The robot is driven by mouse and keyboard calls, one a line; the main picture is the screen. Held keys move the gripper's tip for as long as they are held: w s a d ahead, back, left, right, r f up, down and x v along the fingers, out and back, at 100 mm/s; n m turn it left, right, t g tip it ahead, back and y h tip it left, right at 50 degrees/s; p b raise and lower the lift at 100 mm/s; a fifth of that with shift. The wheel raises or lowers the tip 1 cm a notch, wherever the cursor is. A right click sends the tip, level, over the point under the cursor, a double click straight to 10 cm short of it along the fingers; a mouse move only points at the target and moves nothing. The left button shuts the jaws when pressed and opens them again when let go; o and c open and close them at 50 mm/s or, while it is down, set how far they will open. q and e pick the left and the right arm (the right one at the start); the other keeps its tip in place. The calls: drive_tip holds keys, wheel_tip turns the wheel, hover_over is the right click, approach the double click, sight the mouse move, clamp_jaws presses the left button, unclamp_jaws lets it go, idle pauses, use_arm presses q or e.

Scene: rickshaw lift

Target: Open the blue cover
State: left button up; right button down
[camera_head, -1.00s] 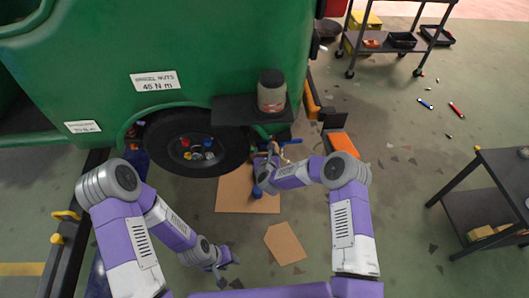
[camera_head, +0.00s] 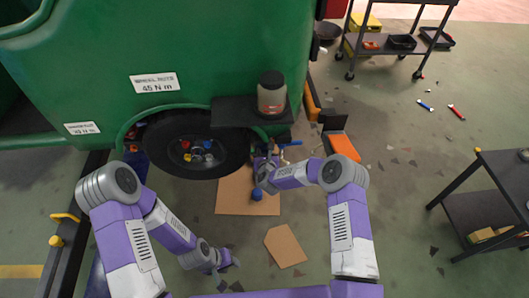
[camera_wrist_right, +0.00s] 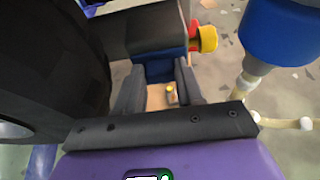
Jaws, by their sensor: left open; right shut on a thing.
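My right gripper (camera_wrist_right: 160,90) is shut on a dark blue piece (camera_wrist_right: 160,67), which seems to be the blue cover, under a dark block beside the tyre. In the head view my right gripper (camera_head: 265,165) is just right of the wheel, below the green vehicle, and its fingertips are hard to make out. My left gripper (camera_head: 228,266) is open and empty, low over the floor near the bottom middle of the head view.
The black wheel (camera_head: 195,145) is close left of my right gripper. A jar (camera_head: 272,95) stands on a black shelf above it. A blue cylinder (camera_wrist_right: 285,32) and a yellow knob (camera_wrist_right: 207,39) are near it. Cardboard (camera_head: 284,245) lies on the floor. A dark cart (camera_head: 485,215) stands at right.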

drive_tip(key=shift+f, duration=0.1)
drive_tip(key=shift+s+f+t, duration=0.5)
drive_tip(key=shift+f+t, duration=0.1)
drive_tip(key=shift+t, duration=0.55)
drive_tip(key=shift+s+f+t, duration=0.55)
drive_tip(key=shift+t, duration=0.65)
drive_tip(key=shift+s+f+t, duration=0.5)
drive_tip(key=shift+f+t, duration=0.1)
drive_tip(key=shift+t, duration=0.55)
drive_tip(key=c, duration=0.7)
unclamp_jaws()
